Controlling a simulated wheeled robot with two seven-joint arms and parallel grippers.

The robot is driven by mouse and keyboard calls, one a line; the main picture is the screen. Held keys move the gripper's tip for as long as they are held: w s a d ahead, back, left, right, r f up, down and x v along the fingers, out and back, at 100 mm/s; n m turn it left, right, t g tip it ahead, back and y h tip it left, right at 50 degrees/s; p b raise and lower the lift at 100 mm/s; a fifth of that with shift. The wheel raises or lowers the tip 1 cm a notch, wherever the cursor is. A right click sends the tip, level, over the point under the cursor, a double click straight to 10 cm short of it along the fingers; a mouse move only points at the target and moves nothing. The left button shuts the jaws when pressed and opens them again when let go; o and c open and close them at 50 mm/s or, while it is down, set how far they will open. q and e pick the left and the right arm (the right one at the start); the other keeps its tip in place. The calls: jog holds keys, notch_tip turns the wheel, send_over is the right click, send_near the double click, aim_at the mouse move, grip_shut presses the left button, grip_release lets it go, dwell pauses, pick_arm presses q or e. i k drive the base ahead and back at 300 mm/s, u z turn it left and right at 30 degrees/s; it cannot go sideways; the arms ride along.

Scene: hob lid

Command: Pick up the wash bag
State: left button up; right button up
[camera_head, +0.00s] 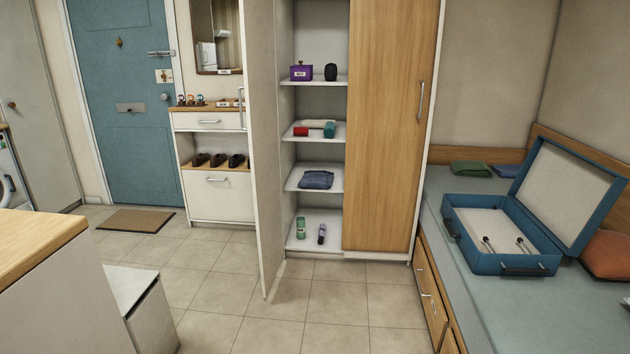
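The open wardrobe has white shelves with several small things, and I cannot tell for certain which is the wash bag. A purple boxy item (301,72) with a pale label and a small top handle stands on the top visible shelf (314,82). A dark rounded item (331,72) stands just right of it. The shelf below holds a red item (300,131), a teal item (329,130) and a beige item (318,123). A folded blue cloth item (316,179) lies on the shelf under that. Neither gripper is in view.
A green item (301,228) and a slim dark item (321,234) stand on the bottom shelf. The white wardrobe door (266,150) stands open; a wooden door (385,125) covers the right half. An open blue suitcase (500,242) lies on the bed (500,310). Tiled floor ahead is clear.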

aim_at(329, 70)
jog(key=i, duration=3.2)
jog(key=z, duration=0.2)
